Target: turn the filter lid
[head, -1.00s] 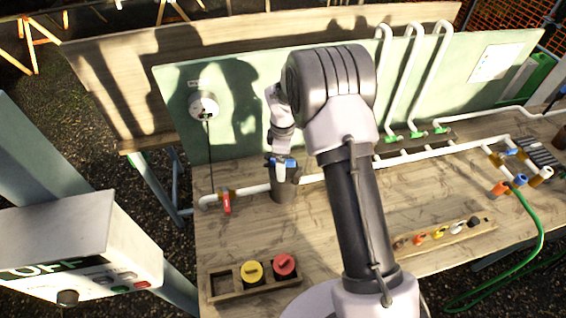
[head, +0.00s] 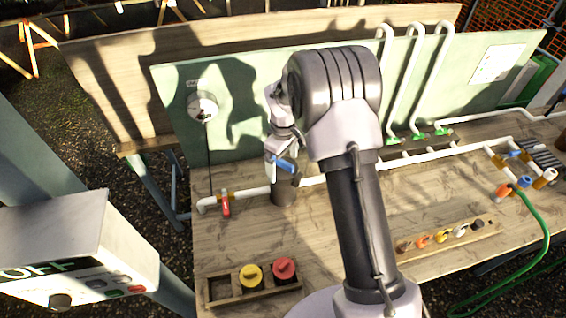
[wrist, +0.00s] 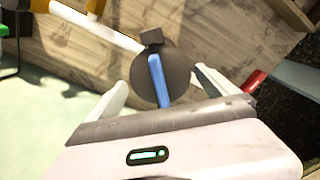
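The filter is a dark upright cylinder (head: 283,194) on the white pipe in the head view. Its round dark lid (wrist: 180,72) with a blue bar handle (wrist: 157,80) shows from above in the wrist view. The blue handle also shows in the head view (head: 285,164), lying at a slant. My gripper (wrist: 160,76) is over the lid with its two pale fingers spread apart, one on each side of the handle, with gaps between. In the head view my gripper (head: 281,172) is at the filter's top; my arm hides part of the bench behind.
A red-handled valve (head: 225,204) sits on the pipe left of the filter. A wooden tray (head: 220,289) holds a yellow and a red cap. A green panel (head: 240,85) with a round gauge (head: 202,106) stands behind. The bench front between tray and filter is clear.

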